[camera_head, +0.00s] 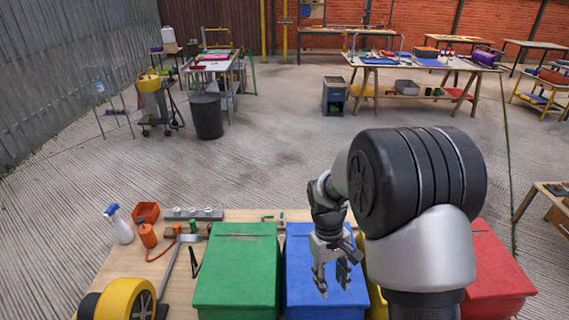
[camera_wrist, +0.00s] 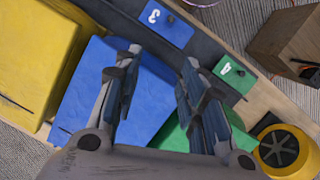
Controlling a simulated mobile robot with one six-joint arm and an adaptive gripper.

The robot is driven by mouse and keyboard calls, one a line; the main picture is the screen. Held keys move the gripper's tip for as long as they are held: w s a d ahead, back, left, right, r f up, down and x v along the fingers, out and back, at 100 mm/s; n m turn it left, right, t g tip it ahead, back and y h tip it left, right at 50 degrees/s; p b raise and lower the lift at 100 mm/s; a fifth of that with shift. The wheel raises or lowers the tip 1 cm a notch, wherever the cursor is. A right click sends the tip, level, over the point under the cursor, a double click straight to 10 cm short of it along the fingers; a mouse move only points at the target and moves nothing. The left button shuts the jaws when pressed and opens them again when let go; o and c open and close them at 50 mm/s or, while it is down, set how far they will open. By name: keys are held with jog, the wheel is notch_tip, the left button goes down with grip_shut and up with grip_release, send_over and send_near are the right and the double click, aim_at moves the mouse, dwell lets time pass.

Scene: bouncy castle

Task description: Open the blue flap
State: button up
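A blue box with a flat blue lid (camera_head: 300,265) stands on the wooden table between a green box (camera_head: 238,270) and a mostly hidden yellow one. My gripper (camera_head: 333,286) hangs above the blue box, fingers pointing down, and hides part of its lid. In the wrist view my gripper (camera_wrist: 163,60) is open and empty, with the blue box (camera_wrist: 158,95) behind its fingers. A small blue panel marked 3 (camera_wrist: 165,22) lies beyond the fingertips, beside a dark strip. A green panel marked 4 (camera_wrist: 234,76) is to its right. The blue lid looks shut.
A red box (camera_head: 497,270) stands right of my arm, and the yellow box (camera_wrist: 35,50) shows at left in the wrist view.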

jog(key=s+d+r+m+t+b, duration=0.1)
jog(key=s+r+t, duration=0.1)
jog(key=s+r, duration=0.35)
jog(key=s+d+r+m+t+b, duration=0.1)
jog(key=s+r, duration=0.2)
jog(key=r, duration=0.6)
jog(key=s+r+m+t+y+b, duration=0.1)
jog(key=s+r+m+t, duration=0.1)
jog(key=s, duration=1)
jog(key=shift+s+r+t, duration=0.3)
jog(key=shift+r+t, duration=0.55)
jog(key=shift+t, duration=0.15)
jog(key=shift+w+d, duration=0.1)
